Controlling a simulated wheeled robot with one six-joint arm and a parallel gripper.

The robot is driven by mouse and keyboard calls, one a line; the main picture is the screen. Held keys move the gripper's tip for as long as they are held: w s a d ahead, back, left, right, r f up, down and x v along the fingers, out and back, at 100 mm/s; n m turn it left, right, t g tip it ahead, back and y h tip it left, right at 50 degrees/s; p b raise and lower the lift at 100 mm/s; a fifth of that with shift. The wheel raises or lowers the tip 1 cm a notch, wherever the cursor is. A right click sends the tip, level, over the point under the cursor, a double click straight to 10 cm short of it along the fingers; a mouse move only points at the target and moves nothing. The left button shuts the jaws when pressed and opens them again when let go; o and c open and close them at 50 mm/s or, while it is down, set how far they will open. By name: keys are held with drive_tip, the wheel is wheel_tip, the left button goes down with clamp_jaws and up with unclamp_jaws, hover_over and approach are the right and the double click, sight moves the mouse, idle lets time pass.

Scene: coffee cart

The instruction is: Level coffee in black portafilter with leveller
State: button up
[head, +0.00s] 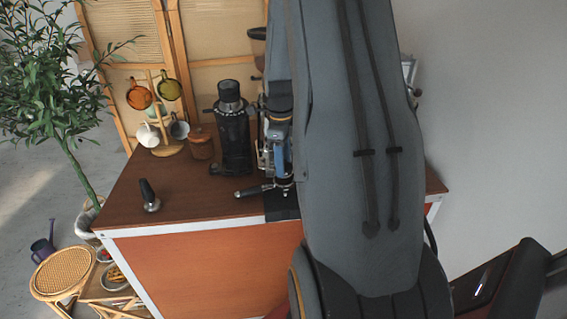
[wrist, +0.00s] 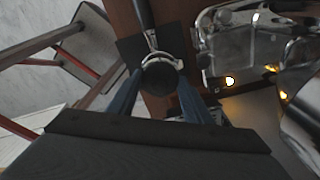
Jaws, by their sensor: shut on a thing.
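The black portafilter (head: 249,191) lies at the counter's front edge, its handle pointing left and its head over a black mat (head: 283,209). In the wrist view its black handle (wrist: 145,14) points up the picture. My gripper (head: 282,165) points down above the portafilter head. In the wrist view my gripper (wrist: 158,92) has its two blue fingers shut on a dark round piece, the leveller (wrist: 160,79). The leveller sits over the portafilter's silver rim, seemingly in line with it. I cannot tell whether it touches the coffee, which is hidden beneath it.
A black grinder (head: 233,135) stands left of my gripper. A black-handled tamper (head: 149,196) stands at the counter's left. A mug tree (head: 165,115) and brown jar (head: 201,144) stand behind. The chrome espresso machine (wrist: 245,45) is close on the right in the wrist view.

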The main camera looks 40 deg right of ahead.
drive_tip(key=shift+r, duration=0.15)
drive_tip(key=shift+r+p, duration=0.9)
drive_tip(key=shift+r, duration=1.5)
